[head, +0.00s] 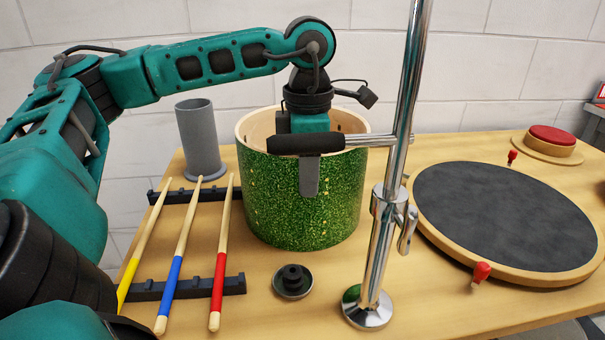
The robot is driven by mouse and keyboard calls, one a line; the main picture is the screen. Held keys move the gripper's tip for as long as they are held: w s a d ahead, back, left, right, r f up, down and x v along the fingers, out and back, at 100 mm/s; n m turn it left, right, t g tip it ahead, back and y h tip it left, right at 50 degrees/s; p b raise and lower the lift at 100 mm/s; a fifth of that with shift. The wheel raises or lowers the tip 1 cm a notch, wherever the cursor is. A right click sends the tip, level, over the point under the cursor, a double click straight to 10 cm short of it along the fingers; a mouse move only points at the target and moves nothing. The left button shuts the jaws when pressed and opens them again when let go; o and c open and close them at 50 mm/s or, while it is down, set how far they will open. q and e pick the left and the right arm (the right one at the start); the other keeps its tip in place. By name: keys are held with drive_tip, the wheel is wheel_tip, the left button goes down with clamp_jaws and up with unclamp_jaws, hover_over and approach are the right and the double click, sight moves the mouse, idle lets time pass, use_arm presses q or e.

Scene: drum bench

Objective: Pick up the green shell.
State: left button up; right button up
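The green shell (270,205) is a sparkly green drum cylinder with a pale wooden rim, upright on the table at the middle of the head view. My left gripper (309,172) comes down over its rim from above. One grey finger shows against the outside of the front wall. The other finger is hidden, so I cannot tell whether the wall is pinched. A black grip on a chrome side rod (380,140) crosses in front of the gripper and hides part of it. My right gripper is not in view.
The chrome stand (377,255) rises just right of the shell. Drumsticks (177,265) lie on a black rack at left, with a grey cup (198,140) behind. A small black part (292,281) lies in front. A dark round pad (505,220) and red button (552,135) are right.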

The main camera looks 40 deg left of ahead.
use_arm(q)
drive_tip(key=shift+f, duration=0.45)
clamp_jaws()
drive_tip(key=shift+r, duration=0.1)
idle(1.0)
